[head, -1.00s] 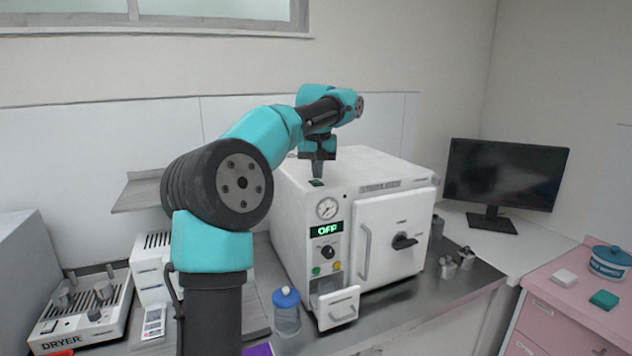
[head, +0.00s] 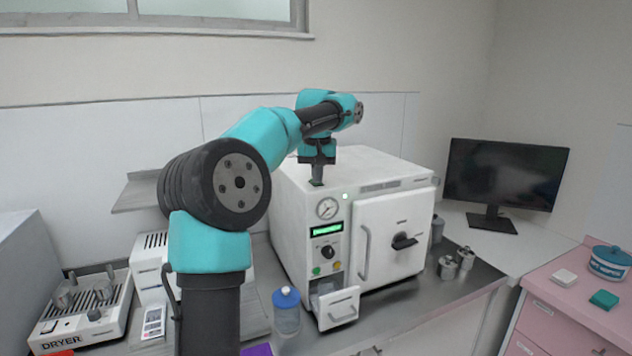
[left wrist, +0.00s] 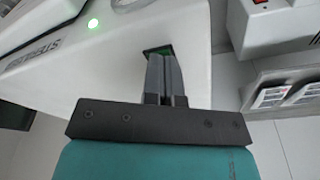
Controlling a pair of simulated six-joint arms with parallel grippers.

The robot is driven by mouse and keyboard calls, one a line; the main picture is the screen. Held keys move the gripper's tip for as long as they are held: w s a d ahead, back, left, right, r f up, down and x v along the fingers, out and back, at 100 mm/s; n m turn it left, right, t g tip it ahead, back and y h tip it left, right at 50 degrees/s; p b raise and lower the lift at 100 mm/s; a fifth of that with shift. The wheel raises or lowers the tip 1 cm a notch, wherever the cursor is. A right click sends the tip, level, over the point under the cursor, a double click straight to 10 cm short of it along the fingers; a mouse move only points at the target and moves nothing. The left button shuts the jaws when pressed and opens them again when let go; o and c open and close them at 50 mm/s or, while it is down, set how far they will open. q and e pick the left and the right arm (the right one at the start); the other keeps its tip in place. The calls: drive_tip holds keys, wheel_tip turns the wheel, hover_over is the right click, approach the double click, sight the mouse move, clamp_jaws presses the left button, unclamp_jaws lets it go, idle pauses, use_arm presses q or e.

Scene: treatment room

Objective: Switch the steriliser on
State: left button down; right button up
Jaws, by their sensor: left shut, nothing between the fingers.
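The steriliser (head: 385,185) is a white box on the metal counter, with a gauge, a display and a knob on its front. Its display (head: 326,229) is lit green, its text unreadable. My left gripper (head: 317,183) is shut and empty, pointing down onto the top near the front left corner. In the left wrist view its fingertips (left wrist: 159,55) are at a dark switch with a green part (left wrist: 165,49), mostly hidden by them.
The steriliser's door is shut, and a small drawer (head: 338,306) sticks out below the display. Metal canisters (head: 458,261) and a monitor (head: 508,175) are to the right. A dryer (head: 82,312) is at the left.

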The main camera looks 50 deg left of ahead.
use_arm(q)
drive_tip(key=shift+r, duration=3.5)
